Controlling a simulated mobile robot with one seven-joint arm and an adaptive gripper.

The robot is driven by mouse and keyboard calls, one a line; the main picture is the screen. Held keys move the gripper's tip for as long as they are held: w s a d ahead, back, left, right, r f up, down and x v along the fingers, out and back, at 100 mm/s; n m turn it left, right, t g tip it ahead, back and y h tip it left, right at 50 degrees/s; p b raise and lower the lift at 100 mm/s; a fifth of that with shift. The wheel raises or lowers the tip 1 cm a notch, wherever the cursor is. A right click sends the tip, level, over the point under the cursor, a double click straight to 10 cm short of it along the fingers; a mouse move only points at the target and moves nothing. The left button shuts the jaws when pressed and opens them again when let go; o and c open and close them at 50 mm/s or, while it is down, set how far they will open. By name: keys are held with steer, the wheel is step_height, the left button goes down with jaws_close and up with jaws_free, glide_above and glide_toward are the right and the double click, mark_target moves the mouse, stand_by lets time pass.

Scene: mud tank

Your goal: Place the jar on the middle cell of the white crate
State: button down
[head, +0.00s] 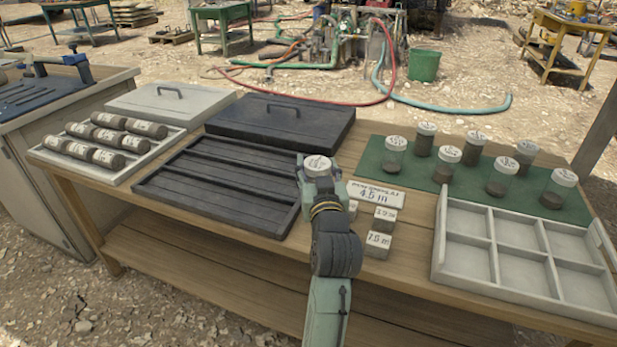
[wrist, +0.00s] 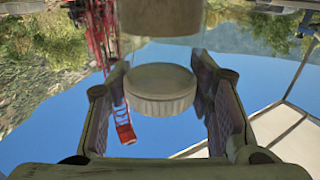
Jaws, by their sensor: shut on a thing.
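The jar (head: 317,163) with a white lid is held in my gripper (head: 319,180), over the table just right of the dark tray. In the wrist view the jar (wrist: 160,92) sits between the two fingers (wrist: 160,110), with its lid toward the camera and dark contents beyond; the picture appears upside down. My gripper is shut on it. The white crate (head: 500,288) stands at the right front of the table, apart from my gripper. It has two rows of three cells, all of which look empty. The jar's lower part is hidden by my gripper in the head view.
Several similar jars (head: 447,160) stand on a green mat (head: 400,178) behind the crate. A "4.5 m" sign (head: 376,194) and small labelled blocks (head: 378,243) lie between my gripper and the crate. The dark tray (head: 215,190) and a tray of cores (head: 160,140) are left.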

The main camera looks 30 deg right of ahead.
step_height(320, 180, down, 6)
steer(key=shift+r, duration=0.1)
stand_by(0.4)
